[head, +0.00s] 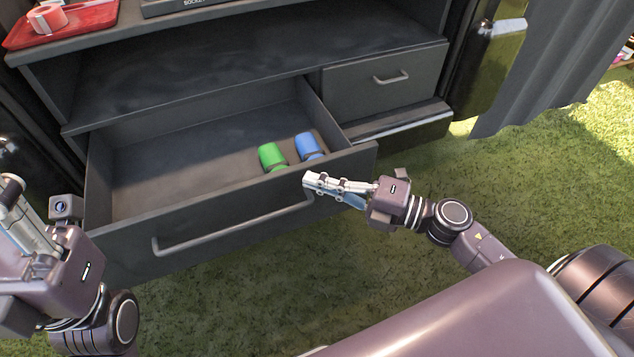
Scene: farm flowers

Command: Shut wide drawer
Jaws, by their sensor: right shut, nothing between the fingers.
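The wide drawer (220,215) is dark grey and stands pulled out from the cabinet. A long bar handle (232,228) runs across its front. A green item (271,156) and a blue item (307,145) lie inside, near its right wall. My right gripper (312,181) is shut and empty. Its tips are at the right part of the drawer front, by the handle's right end; I cannot tell whether they touch. My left gripper (12,188) is at the left edge, left of the drawer front and apart from it. Its fingers are partly cut off, so its opening is unclear.
A smaller drawer (385,85) at the right of the cabinet is shut. An open shelf (240,55) lies above the wide drawer. A red tray (62,22) with a pink and white roll stands on top. Grass (510,190) is clear to the right.

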